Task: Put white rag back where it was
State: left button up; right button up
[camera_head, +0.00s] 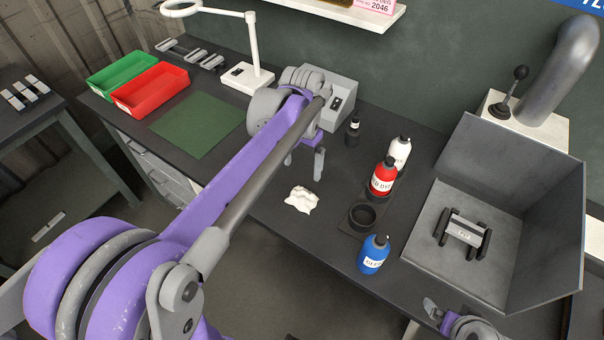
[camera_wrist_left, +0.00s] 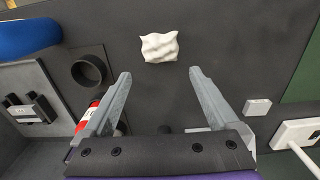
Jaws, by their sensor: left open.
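The crumpled white rag (camera_head: 301,199) lies on the dark workbench (camera_head: 262,205), near its front edge. My left gripper (camera_head: 304,168) is open and empty above the bench, just behind the rag in the head view. In the left wrist view, the rag (camera_wrist_left: 159,47) lies beyond the gap between the open fingertips (camera_wrist_left: 160,74), with nothing between them. My right gripper (camera_head: 446,316) shows only in part at the bottom of the head view, by the bench's front edge; its opening cannot be made out.
A round black holder (camera_head: 363,216) stands right of the rag, with blue (camera_head: 373,254), red (camera_head: 382,177) and white (camera_head: 400,152) bottles around it. A grey open box (camera_head: 460,268) stands further right. A green mat (camera_head: 197,124) and green (camera_head: 121,74) and red (camera_head: 150,90) bins are at left.

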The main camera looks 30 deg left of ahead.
pick_arm(q)
jog(key=s+d+f+t, duration=0.2)
jog(key=s+d+f, duration=0.1)
jog(key=s, duration=0.4)
jog(key=s+d+f+t, duration=0.3)
jog(key=s, duration=0.4)
jog(key=shift+s+d+f+n+t, duration=0.3)
jog(key=shift+d+n, duration=0.1)
